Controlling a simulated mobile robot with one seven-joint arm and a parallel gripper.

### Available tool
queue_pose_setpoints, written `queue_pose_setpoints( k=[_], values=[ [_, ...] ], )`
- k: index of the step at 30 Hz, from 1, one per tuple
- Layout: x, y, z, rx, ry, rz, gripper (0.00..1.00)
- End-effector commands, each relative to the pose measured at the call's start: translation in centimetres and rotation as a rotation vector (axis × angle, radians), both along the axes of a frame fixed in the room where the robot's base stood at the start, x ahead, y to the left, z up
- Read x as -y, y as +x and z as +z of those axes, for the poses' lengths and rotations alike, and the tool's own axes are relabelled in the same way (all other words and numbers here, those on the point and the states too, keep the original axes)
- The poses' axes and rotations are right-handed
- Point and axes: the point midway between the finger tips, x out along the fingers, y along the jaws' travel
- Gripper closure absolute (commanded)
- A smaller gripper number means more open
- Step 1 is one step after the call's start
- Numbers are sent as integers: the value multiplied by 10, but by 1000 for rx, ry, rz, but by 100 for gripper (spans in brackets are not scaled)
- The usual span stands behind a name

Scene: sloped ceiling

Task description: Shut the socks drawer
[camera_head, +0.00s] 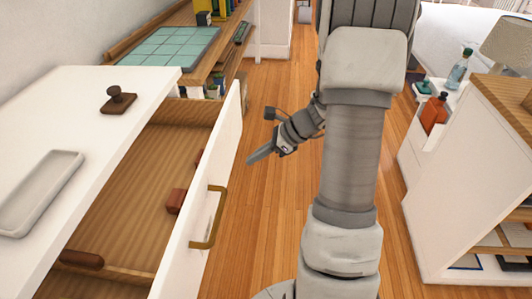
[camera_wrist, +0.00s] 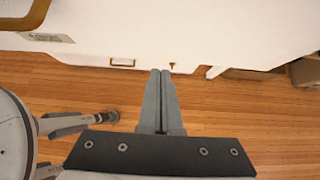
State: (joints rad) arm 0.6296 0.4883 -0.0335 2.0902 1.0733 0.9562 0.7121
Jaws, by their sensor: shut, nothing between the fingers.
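An open drawer with a white front (camera_head: 222,150) is pulled far out of the white dresser (camera_head: 110,90). Its brass handle (camera_head: 210,218) is on the outer face. The wooden inside holds a few dark red-brown items (camera_head: 174,201); I cannot tell whether they are socks. My gripper (camera_head: 250,160) is shut and empty, just right of the drawer front's far part and apparently apart from it. In the wrist view my shut fingers (camera_wrist: 160,73) point toward a white furniture face (camera_wrist: 190,35). A brass handle (camera_wrist: 28,14) shows at the upper left there.
A dark stamp-like object (camera_head: 118,100) and a grey tray (camera_head: 40,190) lie on the dresser top. A desk with a green mat (camera_head: 160,50) is beyond. A white shelf unit (camera_head: 440,190) stands right.

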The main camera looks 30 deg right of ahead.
Motion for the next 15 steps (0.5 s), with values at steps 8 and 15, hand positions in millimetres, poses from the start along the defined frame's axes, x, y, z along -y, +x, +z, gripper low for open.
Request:
queue_pose_setpoints(
  k=[8, 15],
  values=[
    [-34, 25, -18, 2, -1, 4, 100],
    [-45, 33, -16, 2, -1, 1, 100]
  ],
)
